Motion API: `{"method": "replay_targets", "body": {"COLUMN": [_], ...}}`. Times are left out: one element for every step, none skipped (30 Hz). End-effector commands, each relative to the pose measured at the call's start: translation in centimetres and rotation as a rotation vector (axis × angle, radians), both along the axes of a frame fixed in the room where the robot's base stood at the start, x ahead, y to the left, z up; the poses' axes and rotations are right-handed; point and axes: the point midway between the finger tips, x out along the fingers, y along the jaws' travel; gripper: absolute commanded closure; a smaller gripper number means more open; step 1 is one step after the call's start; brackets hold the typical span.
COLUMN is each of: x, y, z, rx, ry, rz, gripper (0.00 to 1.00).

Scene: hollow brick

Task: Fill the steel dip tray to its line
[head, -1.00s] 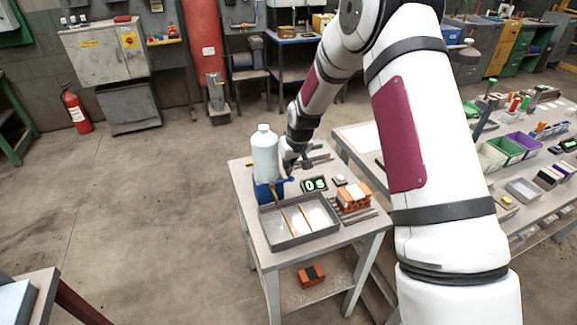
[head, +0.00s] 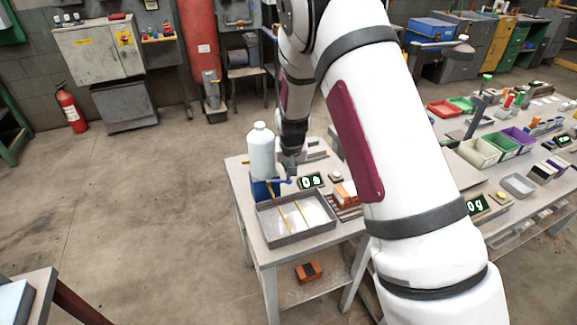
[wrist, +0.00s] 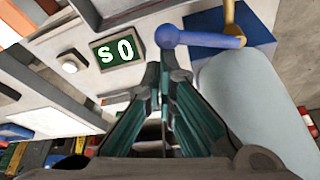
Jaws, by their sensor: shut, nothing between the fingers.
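The steel dip tray (head: 300,237) sits at the table's front edge in the head view. Its inside looks pale, with thin tan strips across it; I cannot tell a liquid level or the line. A pale bottle (head: 261,152) stands upright behind it on a blue block (head: 262,190) with a brass spout (wrist: 232,14). A blue lever (head: 281,181) sticks out from the block; its rounded end (wrist: 165,37) shows in the wrist view. My gripper (wrist: 163,62) is shut and empty, its tips just beside that end; I cannot tell if they touch.
A display reading 0 s (head: 311,181) and a pale button (head: 336,177) lie right of the lever. Orange bricks (head: 345,193) sit right of the tray. Another brick (head: 308,271) is on the lower shelf. A crowded bench (head: 500,180) stands to the right.

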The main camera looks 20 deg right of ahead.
Motion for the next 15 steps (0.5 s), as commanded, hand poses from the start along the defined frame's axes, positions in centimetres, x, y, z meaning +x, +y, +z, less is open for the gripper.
{"method": "replay_targets", "body": {"x": [-0.4,-0.6,-0.9,-1.1,-1.3,-1.6,-1.8,-2.0,-2.2,-2.4,-2.6,-2.8,-3.0,-3.2,-3.4], "y": [0.3,0.2,0.3,0.3,0.3,0.4,0.4,0.5,0.5,0.6,0.7,0.7,0.8,0.9,1.0], "z": [0.0,0.0,0.0,0.0,0.0,0.0,0.0,0.0,0.0,0.0,0.0,0.0,0.0,0.0,0.0], "rx": [-0.002,-0.003,-0.002,-0.002,-0.003,-0.003,-0.004,-0.003,-0.002,-0.003,-0.003,-0.002,-0.002,-0.003,-0.002], "ry": [0.002,0.002,0.002,0.003,0.003,0.003,0.002,0.002,0.002,0.002,0.003,0.002,0.001,0.002,0.002], "rz": [-0.040,-0.069,-0.108,-0.136,-0.163,-0.203,-0.231,-0.259,-0.298,-0.326,-0.354,-0.391,-0.417,-0.444,-0.478], "gripper": [1.00,1.00,1.00,1.00,1.00,1.00,1.00,1.00,1.00,1.00,1.00,1.00,1.00,1.00,1.00]}}
